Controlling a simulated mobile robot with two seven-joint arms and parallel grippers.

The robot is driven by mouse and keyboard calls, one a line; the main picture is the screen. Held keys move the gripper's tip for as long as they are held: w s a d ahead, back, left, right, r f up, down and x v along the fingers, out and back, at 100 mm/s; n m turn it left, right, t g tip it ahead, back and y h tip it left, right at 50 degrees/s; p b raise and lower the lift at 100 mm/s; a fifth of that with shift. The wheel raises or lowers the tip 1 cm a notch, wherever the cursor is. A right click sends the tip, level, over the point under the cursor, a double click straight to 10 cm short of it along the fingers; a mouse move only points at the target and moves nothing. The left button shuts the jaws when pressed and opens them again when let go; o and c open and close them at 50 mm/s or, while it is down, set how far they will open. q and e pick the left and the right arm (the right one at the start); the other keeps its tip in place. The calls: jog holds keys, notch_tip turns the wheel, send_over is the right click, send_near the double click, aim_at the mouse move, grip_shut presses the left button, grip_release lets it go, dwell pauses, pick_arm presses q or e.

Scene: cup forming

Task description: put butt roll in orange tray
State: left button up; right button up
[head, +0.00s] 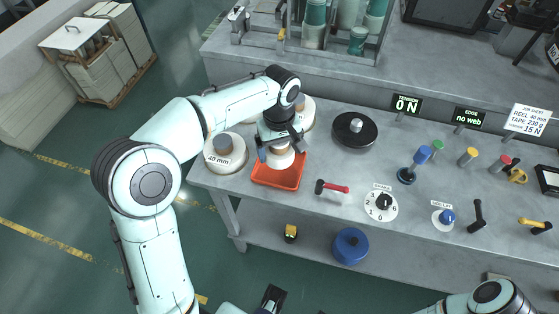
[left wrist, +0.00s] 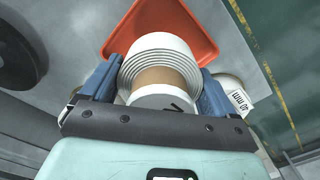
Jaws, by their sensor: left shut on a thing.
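The butt roll (left wrist: 160,62), a white roll with a brown core, is between the blue fingers of my left gripper (left wrist: 160,95) in the left wrist view. My left gripper (head: 279,147) is shut on it. In the head view the roll (head: 280,158) is over the orange tray (head: 290,180), which lies at the front left of the bench. The tray (left wrist: 178,18) also shows behind the roll in the left wrist view. Whether the roll touches the tray floor is hard to tell. A dark part of what seems my right gripper (head: 272,298) shows at the bottom edge.
A 40 mm roll (head: 226,160) stands left of the tray and another roll (head: 306,115) behind it. A red-handled tool (head: 332,187) lies to the right. A black disc (head: 355,131) sits further back. Knobs and pegs fill the right side.

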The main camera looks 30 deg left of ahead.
pick_arm(q)
jog(key=shift+f+b, duration=0.35)
jog(key=shift+f, duration=2.15)
jog(key=shift+f, duration=0.2)
jog(key=o, duration=0.9)
jog(key=shift+c, duration=0.2)
notch_tip(320, 180, up, 12)
jog(key=shift+r+p, duration=0.25)
jog(key=shift+p, duration=0.85)
